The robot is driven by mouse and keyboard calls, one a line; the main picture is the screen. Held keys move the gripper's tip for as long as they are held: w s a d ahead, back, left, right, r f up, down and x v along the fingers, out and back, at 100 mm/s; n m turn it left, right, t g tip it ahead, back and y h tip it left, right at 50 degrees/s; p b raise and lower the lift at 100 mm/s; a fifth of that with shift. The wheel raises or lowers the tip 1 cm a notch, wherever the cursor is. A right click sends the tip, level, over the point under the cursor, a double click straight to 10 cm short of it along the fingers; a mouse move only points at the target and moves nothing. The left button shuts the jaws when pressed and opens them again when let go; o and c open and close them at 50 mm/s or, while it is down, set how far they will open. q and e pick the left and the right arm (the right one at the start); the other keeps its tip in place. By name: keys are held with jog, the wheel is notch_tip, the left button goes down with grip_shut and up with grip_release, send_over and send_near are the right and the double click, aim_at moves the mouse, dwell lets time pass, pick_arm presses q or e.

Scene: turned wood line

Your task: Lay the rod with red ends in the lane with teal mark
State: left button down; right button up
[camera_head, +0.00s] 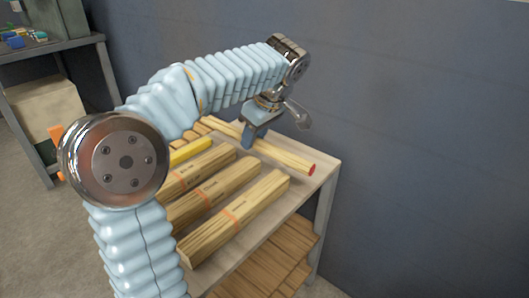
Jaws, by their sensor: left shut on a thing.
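The rod with a red end (288,159) is pale wood and slants across the far side of the wooden table. Its near right end is red; its other end is partly hidden. My left gripper (254,138) points down and is shut on the rod near its middle. Whether the rod touches the table there I cannot tell. Long wooden bars (240,212) with orange marks lie side by side in front of it, with gaps between them. No teal mark shows. My right gripper is out of view.
A yellow piece (190,152) lies left of the bars, partly behind my arm. A lower shelf (270,268) holds stacked wood. A grey wall stands close behind the table. Another bench (60,46) with small coloured things stands at the far left.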

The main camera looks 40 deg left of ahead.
pick_arm(q)
jog(key=w+a+f, duration=0.1)
jog(key=w+f, duration=0.1)
jog(key=w, duration=0.2)
jog(key=p, duration=0.1)
send_over(263, 161)
notch_tip(263, 161, down, 5)
jog(key=shift+s+d+f, duration=0.1)
jog(key=shift+d, duration=0.05)
jog(key=shift+f, duration=1.7)
jog(key=shift+f, duration=0.2)
jog(key=c, duration=0.8)
grip_release()
jog(key=shift+r, duration=0.2)
